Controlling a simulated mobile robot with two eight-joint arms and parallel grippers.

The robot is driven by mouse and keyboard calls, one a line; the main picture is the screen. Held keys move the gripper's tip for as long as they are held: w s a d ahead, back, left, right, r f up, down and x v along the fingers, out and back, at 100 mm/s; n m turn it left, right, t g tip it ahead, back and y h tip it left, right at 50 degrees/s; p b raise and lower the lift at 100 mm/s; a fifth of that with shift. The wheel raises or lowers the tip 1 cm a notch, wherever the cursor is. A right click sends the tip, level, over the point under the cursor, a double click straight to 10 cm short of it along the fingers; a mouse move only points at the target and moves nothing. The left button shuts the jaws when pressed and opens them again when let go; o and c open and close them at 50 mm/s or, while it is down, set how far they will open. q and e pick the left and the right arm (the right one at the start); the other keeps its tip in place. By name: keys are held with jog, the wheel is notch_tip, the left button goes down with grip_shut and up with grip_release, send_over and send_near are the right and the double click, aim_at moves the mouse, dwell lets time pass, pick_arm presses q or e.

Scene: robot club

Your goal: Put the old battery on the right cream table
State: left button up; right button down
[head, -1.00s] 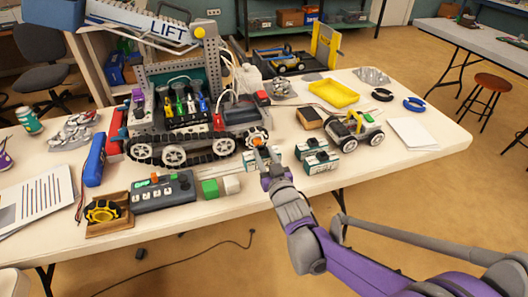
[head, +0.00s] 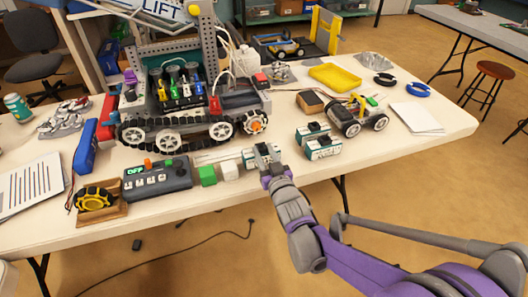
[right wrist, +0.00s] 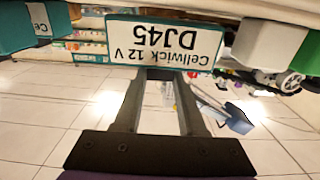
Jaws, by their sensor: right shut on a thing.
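My right gripper (head: 267,172) is shut on a teal-and-white battery (head: 258,155) near the front edge of the cream table (head: 400,156). In the right wrist view, the gripper (right wrist: 160,72) fingers meet the battery's (right wrist: 165,42) labelled face, which reads "Cellwick 12 V DJ45" upside down. I cannot tell whether its underside touches the table. Two similar batteries stand to its right, one behind (head: 311,133) and one in front (head: 323,149). Which battery is the old one is not clear from the head view. My left gripper is not in view.
A white block (head: 229,171) and a green block (head: 207,176) stand close left of the held battery. The tracked robot (head: 185,115) is behind it. A small wheeled car (head: 358,117) stands beyond the two batteries. Bare tabletop lies to the right.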

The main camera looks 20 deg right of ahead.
jog(key=shift+f+b, duration=0.3)
jog(key=shift+f, duration=0.15)
dwell(0.3)
jog(key=shift+c, duration=2)
grip_release()
notch_tip(320, 180, up, 7)
jog(key=p, duration=0.5)
